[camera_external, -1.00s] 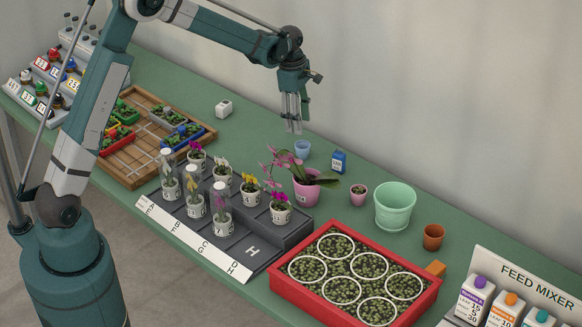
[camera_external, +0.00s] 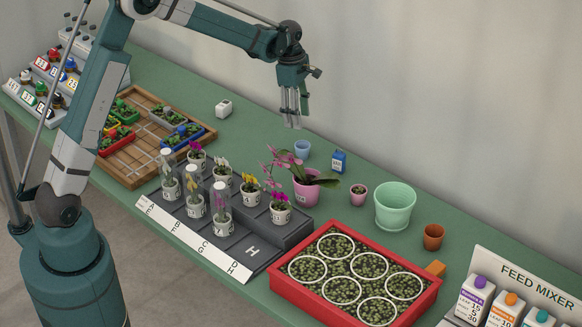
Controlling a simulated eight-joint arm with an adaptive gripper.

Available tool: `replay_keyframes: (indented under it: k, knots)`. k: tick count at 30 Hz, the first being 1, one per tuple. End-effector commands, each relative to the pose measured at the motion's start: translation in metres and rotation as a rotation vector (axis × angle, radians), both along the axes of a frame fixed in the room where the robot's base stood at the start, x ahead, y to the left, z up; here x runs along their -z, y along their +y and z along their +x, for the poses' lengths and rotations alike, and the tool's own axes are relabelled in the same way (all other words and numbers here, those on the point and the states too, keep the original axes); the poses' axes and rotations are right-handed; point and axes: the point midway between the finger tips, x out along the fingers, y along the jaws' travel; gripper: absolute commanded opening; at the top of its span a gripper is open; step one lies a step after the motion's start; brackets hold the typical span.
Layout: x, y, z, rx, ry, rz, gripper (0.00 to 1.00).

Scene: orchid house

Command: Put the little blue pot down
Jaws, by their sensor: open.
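The little blue pot (camera_external: 302,149) stands upright on the green bench (camera_external: 262,118), behind the pink orchid pot. My gripper (camera_external: 291,124) points down above the bench, a little above and to the left of the blue pot in the picture. Its fingers are open and nothing is between them. The gripper and the pot look apart. The pot's base is partly hidden by the orchid's flowers.
A pink orchid pot (camera_external: 307,191) with tall blooms stands close in front. A small blue carton (camera_external: 339,162), a small pink pot (camera_external: 358,194) and a mint pot (camera_external: 395,206) are to the right. The bench left of the blue pot is clear up to a white block (camera_external: 223,109).

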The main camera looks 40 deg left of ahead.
Motion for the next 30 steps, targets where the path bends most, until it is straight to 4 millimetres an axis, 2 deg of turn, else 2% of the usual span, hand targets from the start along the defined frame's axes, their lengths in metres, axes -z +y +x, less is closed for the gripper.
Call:
replay_keyframes:
  k: [5,11,21,30]
  knots:
    - [-0.014,0.002,-0.009,0.037,-0.016,0.003,0.44]
    - [-0.044,0.007,-0.03,0.126,-0.058,0.014,0.44]
    - [-0.103,0.018,-0.079,0.323,-0.145,0.046,0.44]
    - [-0.145,0.027,-0.127,0.499,-0.219,0.088,0.44]
